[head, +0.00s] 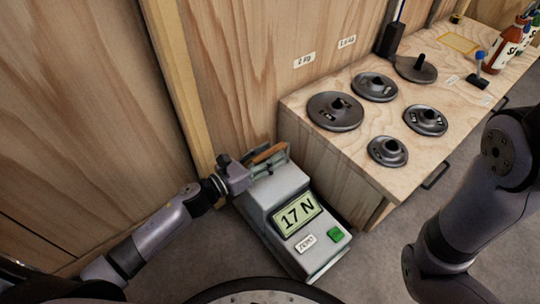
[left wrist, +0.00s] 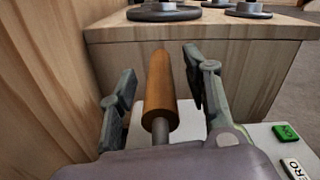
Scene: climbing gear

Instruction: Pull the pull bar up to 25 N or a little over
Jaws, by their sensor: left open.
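The pull bar, a wooden orange-brown grip on a grey rod, shows in the left wrist view (left wrist: 160,90) and in the head view (head: 270,152). It stands at the back of a grey force gauge (head: 285,185). The gauge's display (head: 297,214) reads 17 N. My left gripper (head: 266,163) is at the bar. In the left wrist view my left gripper (left wrist: 158,78) is open, with one finger on each side of the bar and a visible gap on both sides. My right gripper is out of view.
A green button (head: 336,234) and a ZERO button (head: 305,243) sit on the gauge's front. A wooden cabinet (head: 330,165) with several weight discs stands close behind and to the right. A wooden wall (head: 100,110) and post border the left. Grey floor lies right of the gauge.

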